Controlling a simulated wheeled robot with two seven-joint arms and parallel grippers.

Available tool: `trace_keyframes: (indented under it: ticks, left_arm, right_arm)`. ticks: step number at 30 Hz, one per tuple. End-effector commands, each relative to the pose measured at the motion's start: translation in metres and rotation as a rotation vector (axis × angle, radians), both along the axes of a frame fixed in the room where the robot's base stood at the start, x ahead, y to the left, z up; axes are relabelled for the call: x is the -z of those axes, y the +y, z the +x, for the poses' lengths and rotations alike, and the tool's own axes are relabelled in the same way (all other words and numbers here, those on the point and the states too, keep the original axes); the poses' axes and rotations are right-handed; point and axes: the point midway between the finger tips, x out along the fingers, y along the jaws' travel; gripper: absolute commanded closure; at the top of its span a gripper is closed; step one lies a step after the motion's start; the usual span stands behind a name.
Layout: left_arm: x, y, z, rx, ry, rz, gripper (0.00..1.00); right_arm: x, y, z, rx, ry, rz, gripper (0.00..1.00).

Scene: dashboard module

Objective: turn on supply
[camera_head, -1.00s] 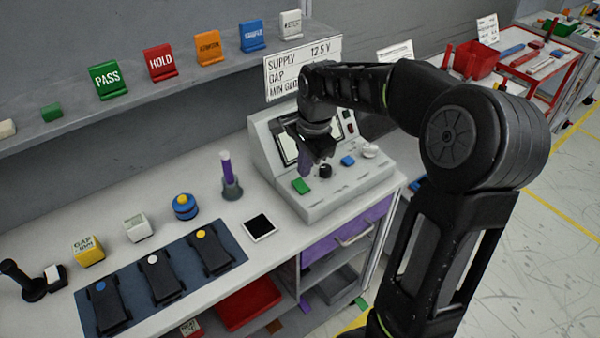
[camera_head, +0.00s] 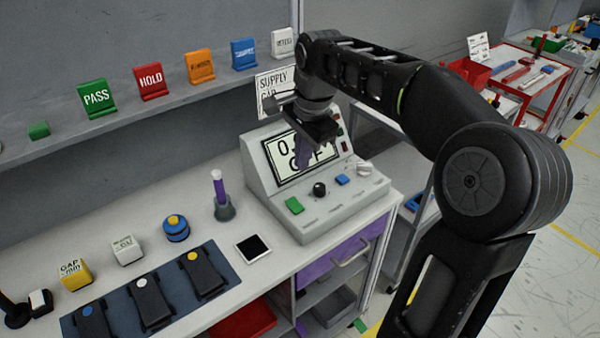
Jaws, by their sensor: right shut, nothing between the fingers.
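The supply (camera_head: 262,170) is a grey console with a sloped front. Its screen (camera_head: 281,165) is partly hidden by my right gripper; it shows a reading starting with 0 and a word below it ending in FF. On its panel are a green button (camera_head: 294,205), a black knob (camera_head: 320,189), a blue button (camera_head: 342,180) and a white knob (camera_head: 364,168). My right gripper (camera_head: 304,160) is shut and empty, pointing down in front of the screen, above the green button and black knob and apart from them. My left gripper is out of view.
A sign (camera_head: 275,90) reading SUPPLY stands behind the console, partly covered by my arm. A blue mat (camera_head: 230,273) holds several black devices. Coloured tags line the shelf (camera_head: 140,112).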

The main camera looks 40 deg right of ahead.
Motion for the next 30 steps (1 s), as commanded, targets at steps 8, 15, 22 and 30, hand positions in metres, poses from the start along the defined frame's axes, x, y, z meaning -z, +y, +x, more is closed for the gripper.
trace_keyframes:
  ticks: [8,15,22,30]
  left_arm:
    - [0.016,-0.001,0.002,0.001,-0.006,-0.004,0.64]
    - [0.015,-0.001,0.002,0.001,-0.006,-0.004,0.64]
    - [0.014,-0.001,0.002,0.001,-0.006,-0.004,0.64]
    - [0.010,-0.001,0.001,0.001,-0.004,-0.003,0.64]
  right_arm:
    - [-0.001,-0.003,0.010,0.002,-0.002,0.001,1.00]
    - [-0.002,-0.003,0.010,0.001,-0.002,0.001,1.00]
    - [0.009,-0.003,0.012,0.002,0.000,0.001,1.00]
    - [0.052,-0.003,0.019,0.003,0.003,0.003,1.00]
